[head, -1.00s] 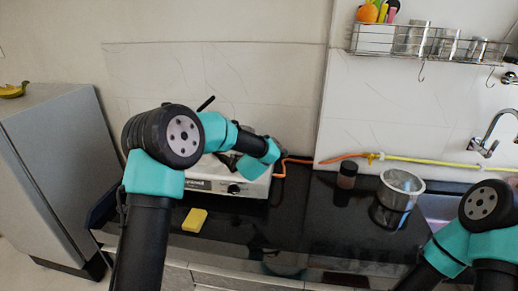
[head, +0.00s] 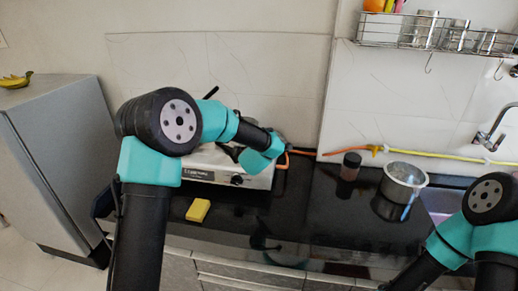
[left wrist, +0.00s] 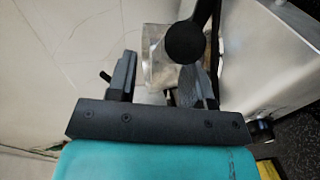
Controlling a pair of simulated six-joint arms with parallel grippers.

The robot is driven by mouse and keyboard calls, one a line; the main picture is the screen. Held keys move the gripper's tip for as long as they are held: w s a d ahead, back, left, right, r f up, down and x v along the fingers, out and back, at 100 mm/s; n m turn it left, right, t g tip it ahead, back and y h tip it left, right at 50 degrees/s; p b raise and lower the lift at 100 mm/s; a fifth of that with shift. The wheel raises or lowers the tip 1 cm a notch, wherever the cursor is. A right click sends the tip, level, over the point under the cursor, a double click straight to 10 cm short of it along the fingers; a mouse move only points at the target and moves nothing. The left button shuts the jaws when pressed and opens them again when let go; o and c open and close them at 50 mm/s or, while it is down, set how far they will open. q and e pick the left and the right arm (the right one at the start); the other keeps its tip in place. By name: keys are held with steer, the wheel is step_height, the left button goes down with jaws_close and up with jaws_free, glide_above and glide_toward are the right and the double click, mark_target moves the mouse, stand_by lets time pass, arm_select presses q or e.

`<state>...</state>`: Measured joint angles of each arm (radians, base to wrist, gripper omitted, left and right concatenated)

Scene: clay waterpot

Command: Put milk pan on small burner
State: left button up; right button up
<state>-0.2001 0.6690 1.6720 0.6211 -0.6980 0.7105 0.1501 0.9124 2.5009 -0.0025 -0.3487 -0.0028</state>
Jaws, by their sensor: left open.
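The silver stove (head: 205,174) stands on the black counter behind my left arm. A black handle (head: 211,92) sticks up over it in the head view; the pan body and burners are hidden by my arm. In the left wrist view, a round-ended black handle (left wrist: 185,42) shows between and beyond the fingertips of my left gripper (left wrist: 163,70), with a shiny metal surface (left wrist: 158,62) behind it. I cannot tell whether that is the milk pan. The left gripper is open and not closed on anything. My right gripper is outside the head view; only its arm shows at the right.
A yellow sponge (head: 198,210) lies in front of the stove. A dark jar (head: 350,166) and a metal pot (head: 402,182) stand to the right on the counter. An orange hose (head: 340,151) runs along the wall. The middle of the counter is clear.

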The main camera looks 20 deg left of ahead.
arm_select(q)
steer(key=v, duration=0.9)
steer(key=shift+s, duration=0.2)
